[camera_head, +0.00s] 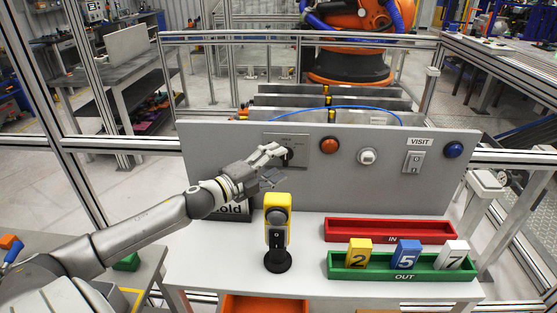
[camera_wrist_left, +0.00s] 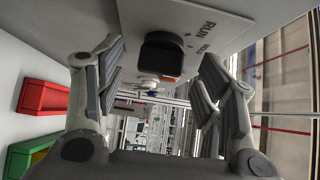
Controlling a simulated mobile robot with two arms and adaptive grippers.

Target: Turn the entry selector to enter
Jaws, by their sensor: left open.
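The entry selector is a black knob (camera_head: 288,156) on a grey plate (camera_head: 301,146) at the left part of the upright panel. My left gripper (camera_head: 275,164) is open in front of the plate, its fingers pointing at the knob and partly hiding it. In the left wrist view the dark knob (camera_wrist_left: 163,55) stands between the two open, spread fingers, with visible gaps on both sides. The plate (camera_wrist_left: 225,20) there carries the word RUN and a second label I cannot fully read. My right gripper is not in view.
An orange-red button (camera_head: 330,145), a white knob (camera_head: 367,157), a VISIT switch (camera_head: 414,161) and a blue button (camera_head: 453,150) sit to the right. Below stand a yellow-black device (camera_head: 278,230), a red IN tray (camera_head: 449,237) and a green OUT tray (camera_head: 435,274) with numbered blocks.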

